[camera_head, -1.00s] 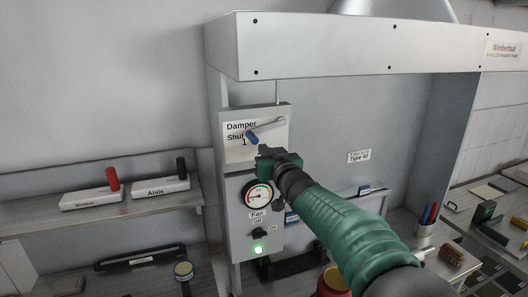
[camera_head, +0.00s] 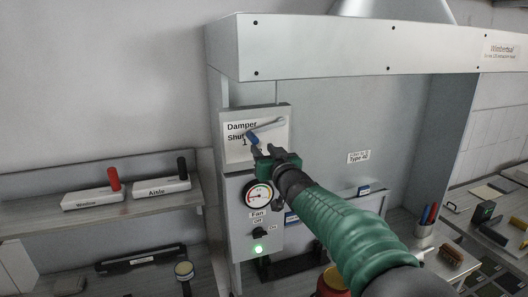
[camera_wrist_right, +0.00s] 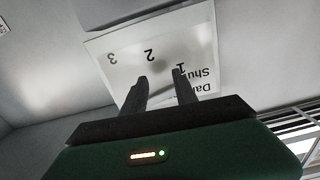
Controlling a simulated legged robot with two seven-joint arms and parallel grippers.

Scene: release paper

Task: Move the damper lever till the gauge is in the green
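The damper lever (camera_head: 268,130) is a pale metal bar with a blue grip (camera_head: 253,139) at its lower left end, in front of a white label reading "Damper", "Shut" and "1". My right gripper (camera_head: 262,150) is just below the blue grip, its fingers apart and pointing up at the label. In the right wrist view the open fingers (camera_wrist_right: 160,86) stand before the label (camera_wrist_right: 125,50) with 1, 2 and 3; I cannot make out the lever there. The round gauge (camera_head: 258,195) sits below; its needle points left, and the exact reading is too small to tell. My left gripper is not in view.
Below the gauge are a fan switch (camera_head: 261,232) and a lit green lamp (camera_head: 258,248). A shelf (camera_head: 140,217) at left holds a red-handled and a black-handled switch box. The hood's front edge (camera_head: 360,48) overhangs the panel.

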